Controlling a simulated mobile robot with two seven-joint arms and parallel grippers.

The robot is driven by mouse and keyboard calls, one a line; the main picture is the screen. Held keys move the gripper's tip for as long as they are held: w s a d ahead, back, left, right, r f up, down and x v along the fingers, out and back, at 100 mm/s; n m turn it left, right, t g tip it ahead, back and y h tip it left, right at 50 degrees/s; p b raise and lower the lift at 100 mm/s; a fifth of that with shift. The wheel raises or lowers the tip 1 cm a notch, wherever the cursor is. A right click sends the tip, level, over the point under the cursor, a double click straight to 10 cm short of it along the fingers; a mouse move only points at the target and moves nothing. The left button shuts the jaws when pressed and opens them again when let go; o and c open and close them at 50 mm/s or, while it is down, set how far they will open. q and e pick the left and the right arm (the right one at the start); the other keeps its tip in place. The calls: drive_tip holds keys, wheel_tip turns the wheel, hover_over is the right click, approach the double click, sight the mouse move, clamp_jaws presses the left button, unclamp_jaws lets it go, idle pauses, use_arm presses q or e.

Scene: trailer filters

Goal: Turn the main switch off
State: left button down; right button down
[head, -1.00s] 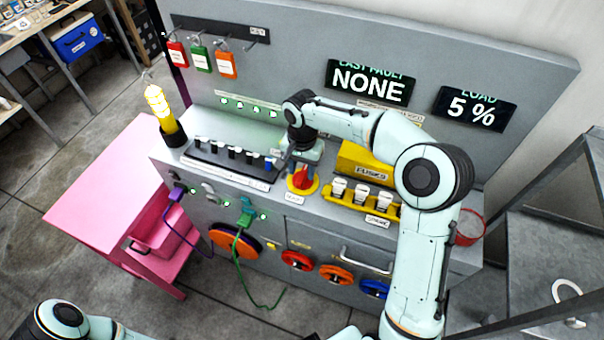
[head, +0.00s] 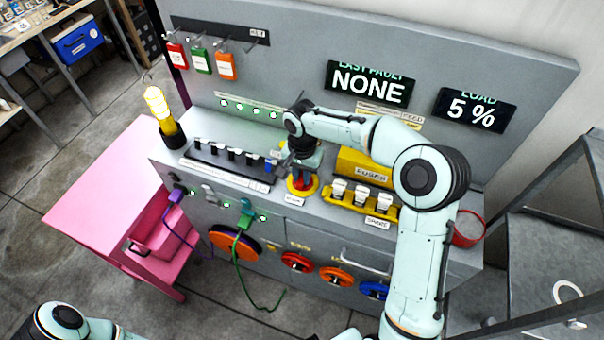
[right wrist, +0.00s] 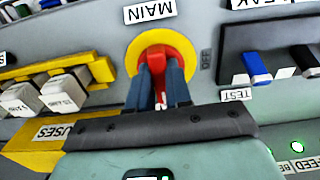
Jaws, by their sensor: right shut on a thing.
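The main switch is a red handle (right wrist: 153,56) on a round yellow plate (right wrist: 134,60), below an upside-down MAIN label (right wrist: 150,10) in the right wrist view. An OFF mark (right wrist: 206,60) is beside the plate. My right gripper (right wrist: 159,78) has its blue fingers shut on the red handle, one on each side. The handle's lower part is partly hidden between them. In the head view my right gripper (head: 302,174) reaches down to the switch's yellow plate (head: 303,192) on the bench top. My left gripper is out of view.
The breaker row (head: 232,160) is left of the switch, and the yellow fuse holder (head: 362,201) is right of it. A lit yellow lamp (head: 160,105) stands at the left. Displays read NONE (head: 368,86) and 5 % (head: 472,109).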

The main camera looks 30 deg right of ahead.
drive_tip(key=n, duration=0.4)
drive_tip(key=shift+n+p, duration=0.4)
drive_tip(key=n, duration=0.4)
drive_tip(key=shift+d+n+p, duration=0.2)
drive_tip(key=shift+n+p, duration=0.1)
drive_tip(key=shift+p, duration=0.1)
drive_tip(key=n+p, duration=0.1)
drive_tip(key=n, duration=0.3)
drive_tip(key=shift+d, duration=0.1)
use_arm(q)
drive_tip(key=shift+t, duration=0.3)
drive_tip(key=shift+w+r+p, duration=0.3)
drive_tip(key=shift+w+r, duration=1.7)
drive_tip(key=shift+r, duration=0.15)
use_arm(e)
drive_tip(key=shift+d+n, duration=0.1)
drive_tip(key=shift+n, duration=2.1)
drive_tip(key=c, duration=1)
unclamp_jaws()
drive_tip(key=shift+c, duration=0.2)
drive_tip(key=shift+r, duration=0.1)
